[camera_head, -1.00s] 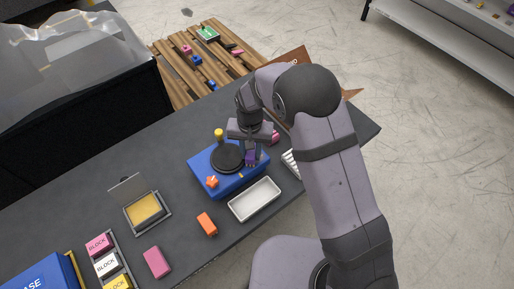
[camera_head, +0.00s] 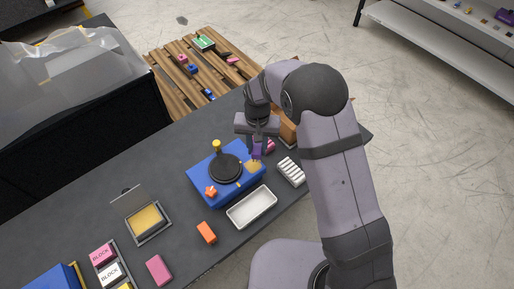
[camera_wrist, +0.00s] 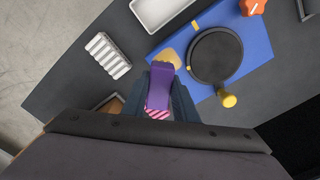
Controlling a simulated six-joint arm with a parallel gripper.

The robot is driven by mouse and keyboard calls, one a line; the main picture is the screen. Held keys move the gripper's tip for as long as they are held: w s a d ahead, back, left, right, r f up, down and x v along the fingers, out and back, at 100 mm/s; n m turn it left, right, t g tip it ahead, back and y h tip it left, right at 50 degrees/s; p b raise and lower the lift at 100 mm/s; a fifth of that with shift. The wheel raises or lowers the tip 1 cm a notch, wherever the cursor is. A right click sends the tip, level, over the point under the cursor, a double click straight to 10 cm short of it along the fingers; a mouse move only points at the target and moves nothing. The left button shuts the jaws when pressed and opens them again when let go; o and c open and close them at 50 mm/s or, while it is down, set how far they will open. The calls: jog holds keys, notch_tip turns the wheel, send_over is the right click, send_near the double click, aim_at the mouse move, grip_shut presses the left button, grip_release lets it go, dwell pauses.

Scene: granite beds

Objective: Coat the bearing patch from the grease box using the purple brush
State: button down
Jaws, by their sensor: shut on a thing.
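My gripper (camera_head: 258,150) is shut on the purple brush (camera_wrist: 159,86), which also shows in the head view (camera_head: 257,150). The brush end is beside the tan bearing patch (camera_head: 253,166) on the blue base block (camera_head: 209,193). In the wrist view the tan patch (camera_wrist: 167,57) lies just past the brush end; I cannot tell if they touch. The grease box (camera_head: 168,224) stands at left with its grey lid (camera_head: 130,200) raised and yellow grease (camera_head: 147,217) inside.
The blue block carries a black disc (camera_head: 225,169), a yellow knob (camera_head: 216,146) and an orange knob (camera_head: 211,191). A white tray (camera_head: 252,222), white ribbed piece (camera_head: 291,171), orange block (camera_head: 206,232) and pink block (camera_head: 159,269) lie nearby. Dark bench is clear between grease box and base.

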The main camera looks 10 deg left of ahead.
jog(key=shift+r+p, duration=0.8)
jog(key=shift+r, duration=0.55)
